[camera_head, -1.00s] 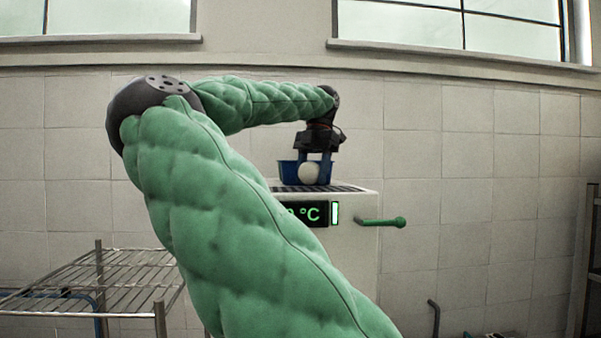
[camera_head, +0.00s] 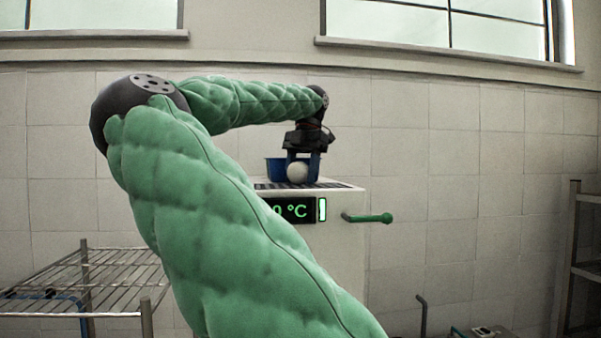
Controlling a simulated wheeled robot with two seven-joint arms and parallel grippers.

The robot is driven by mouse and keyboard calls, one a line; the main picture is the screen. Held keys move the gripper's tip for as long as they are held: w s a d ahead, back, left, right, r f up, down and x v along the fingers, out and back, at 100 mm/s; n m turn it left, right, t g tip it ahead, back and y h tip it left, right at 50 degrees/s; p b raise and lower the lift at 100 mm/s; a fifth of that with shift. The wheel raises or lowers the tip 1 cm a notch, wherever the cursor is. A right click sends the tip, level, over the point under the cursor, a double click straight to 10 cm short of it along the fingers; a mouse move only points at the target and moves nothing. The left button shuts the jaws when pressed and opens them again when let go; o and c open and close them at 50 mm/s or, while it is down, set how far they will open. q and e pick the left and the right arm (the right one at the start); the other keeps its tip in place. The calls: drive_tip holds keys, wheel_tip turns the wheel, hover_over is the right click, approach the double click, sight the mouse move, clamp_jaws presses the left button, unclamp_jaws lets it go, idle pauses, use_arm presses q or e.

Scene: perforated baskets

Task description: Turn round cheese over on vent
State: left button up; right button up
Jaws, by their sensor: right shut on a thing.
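The round cheese (camera_head: 297,173) is a small white ball at the vent (camera_head: 333,184), the dark slatted top of a white cabinet. My right gripper (camera_head: 302,170) points down over the vent from a green padded arm. Its fingers are on either side of the cheese and it is shut on it. Whether the cheese touches the slats is hard to tell. A blue basket (camera_head: 274,168) stands on the cabinet top behind the cheese, partly hidden by the cheese and the gripper. My left gripper is not in view.
The cabinet (camera_head: 345,235) has a lit temperature display (camera_head: 295,210) and a green-knobbed handle (camera_head: 370,218) sticking out to the right. A wire rack (camera_head: 100,285) stands at the lower left and a dark shelf frame (camera_head: 570,250) at the right edge.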

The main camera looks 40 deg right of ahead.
drive_tip(key=shift+f, duration=0.15)
drive_tip(key=o, duration=1.2)
drive_tip(key=shift+c, duration=0.2)
drive_tip(key=shift+d+r+b, duration=0.2)
drive_tip(key=shift+r+b, duration=0.1)
drive_tip(key=shift+r, duration=0.35)
drive_tip(key=b+v, duration=0.1)
drive_tip(key=v, duration=0.5)
drive_tip(key=shift+r, duration=0.25)
